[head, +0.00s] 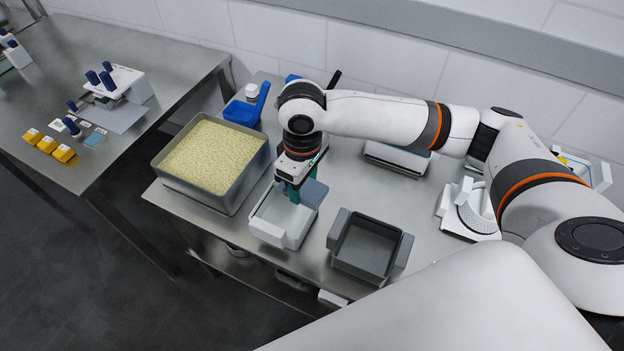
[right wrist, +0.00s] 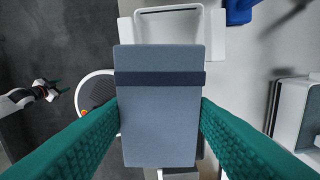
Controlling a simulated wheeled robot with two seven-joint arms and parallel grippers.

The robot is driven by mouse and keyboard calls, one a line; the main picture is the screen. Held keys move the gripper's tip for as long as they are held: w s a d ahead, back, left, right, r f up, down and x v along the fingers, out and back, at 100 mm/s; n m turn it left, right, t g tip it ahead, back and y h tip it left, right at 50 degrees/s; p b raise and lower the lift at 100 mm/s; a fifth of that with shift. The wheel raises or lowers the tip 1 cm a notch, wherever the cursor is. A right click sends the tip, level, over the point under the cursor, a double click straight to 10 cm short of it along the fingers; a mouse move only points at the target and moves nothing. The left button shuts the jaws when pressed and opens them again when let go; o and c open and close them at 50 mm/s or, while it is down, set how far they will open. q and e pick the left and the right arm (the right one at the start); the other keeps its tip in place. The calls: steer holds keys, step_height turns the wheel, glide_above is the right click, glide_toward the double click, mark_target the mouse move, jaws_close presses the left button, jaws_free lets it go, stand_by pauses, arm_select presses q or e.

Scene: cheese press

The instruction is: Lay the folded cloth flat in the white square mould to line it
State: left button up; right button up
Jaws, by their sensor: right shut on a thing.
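The folded cloth (head: 314,192) is a blue-grey rectangle. In the right wrist view the cloth (right wrist: 160,120) shows a dark band across it and fills the space between my teal fingers. My right gripper (head: 293,191) is shut on it and holds it over the right back part of the white square mould (head: 267,229). The cloth hides part of the mould; I cannot tell if they touch. The mould's white rim (right wrist: 216,35) also shows beyond the cloth in the right wrist view. My left gripper (right wrist: 54,89) shows small at that view's left, fingers apart and empty.
A grey tub of pale curd (head: 240,185) stands left of the mould, with a blue scoop (head: 243,110) behind it. A dark grey square box (head: 370,246) stands to the right. A scale (head: 396,159) is behind. The steel bench's front edge is close to the mould.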

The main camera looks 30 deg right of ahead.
steer(key=shift+w+a+f+n+p, duration=0.1)
steer(key=shift+w+a+n+p, duration=0.2)
steer(key=shift+w+n+p, duration=0.65)
steer(key=n, duration=0.2)
steer(key=w+n+p, duration=0.1)
steer(key=w+f+n+p, duration=0.1)
steer(key=n, duration=0.1)
steer(key=shift+a+n, duration=0.35)
steer(key=w+f+n+p, duration=0.3)
steer(key=n, duration=0.5)
steer(key=n+b, duration=0.3)
steer(key=b, duration=0.8)
glide_above(286, 221)
step_height(286, 221, down, 13)
steer(key=shift+f, duration=0.1)
steer(key=shift+f+b, duration=1.15)
steer(key=shift+f, duration=1.35)
steer(key=o, duration=1)
